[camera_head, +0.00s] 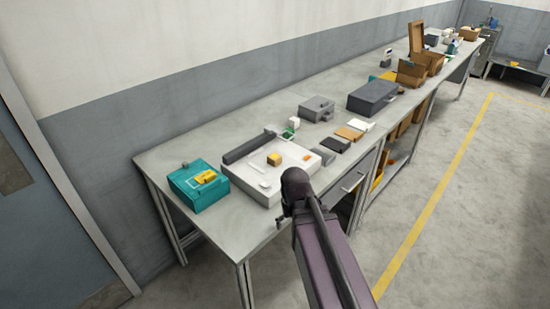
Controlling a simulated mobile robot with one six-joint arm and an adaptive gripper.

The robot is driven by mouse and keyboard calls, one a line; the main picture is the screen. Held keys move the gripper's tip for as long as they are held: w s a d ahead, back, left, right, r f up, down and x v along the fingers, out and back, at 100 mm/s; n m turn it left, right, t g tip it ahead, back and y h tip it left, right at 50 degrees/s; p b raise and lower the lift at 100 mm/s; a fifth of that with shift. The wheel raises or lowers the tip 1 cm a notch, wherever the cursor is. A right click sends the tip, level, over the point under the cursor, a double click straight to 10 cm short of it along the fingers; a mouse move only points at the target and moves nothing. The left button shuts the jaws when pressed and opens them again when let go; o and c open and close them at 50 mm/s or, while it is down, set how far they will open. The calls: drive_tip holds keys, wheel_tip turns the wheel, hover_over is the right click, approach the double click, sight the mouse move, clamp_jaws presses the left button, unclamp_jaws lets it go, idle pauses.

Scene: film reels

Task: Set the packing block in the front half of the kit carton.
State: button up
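A small tan block with a yellowish top (274,159) sits on a white tray-like board (262,193) at the near left of the long bench; it may be the packing block. Open brown cartons stand farther along the bench: a low one (411,73) and a taller one with its lid raised (431,57). I cannot tell which is the kit carton or see its halves. My arm reaches up from the bottom to the bench's front edge. Only a small dark part of my gripper (280,222) seems to show, beside the white board; its fingers are not clear.
A teal box with a yellow handle (198,186) stands left of the board. A grey case (317,109), a dark case (372,97) and several small flat items lie along the grey bench (222,131). A wall runs behind; open floor (470,220) lies right.

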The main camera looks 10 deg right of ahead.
sight(274, 156)
drive_tip(key=w+r+n+p, duration=0.3)
drive_tip(key=w+r+p, duration=0.6)
drive_tip(key=w, duration=0.4)
drive_tip(key=w+r+n+p, duration=0.3)
drive_tip(key=w+r+p, duration=0.6)
drive_tip(key=w, duration=0.5)
drive_tip(key=shift+w+a+r+n, duration=0.15)
drive_tip(key=shift+w+r+n, duration=0.2)
drive_tip(key=shift+r, duration=0.2)
drive_tip(key=shift+f, duration=0.15)
wheel_tip(274, 156, down, 8)
drive_tip(key=b, duration=0.8)
drive_tip(key=shift+s+f, duration=0.1)
drive_tip(key=shift+f, duration=0.05)
drive_tip(key=shift+f+b, duration=0.15)
drive_tip(key=shift+b, duration=0.15)
drive_tip(key=shift+s+f+b, duration=0.1)
drive_tip(key=shift+f+b, duration=2.35)
clamp_jaws()
